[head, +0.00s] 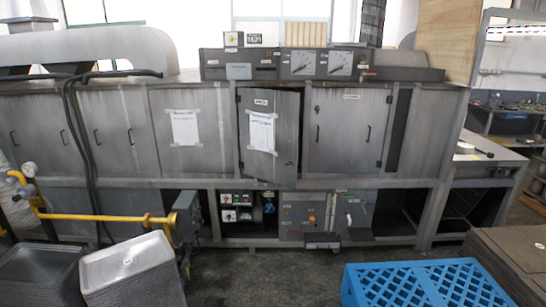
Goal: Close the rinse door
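The label is too small to read with certainty. Neither of my grippers is in view.
The long grey machine has closed doors on both sides, including one at right (346,128). Stacked grey trays (128,265), a yellow pipe (95,217), a blue crate (425,283) and a brown stack (515,250) stand in front. Floor between trays and crate is clear.

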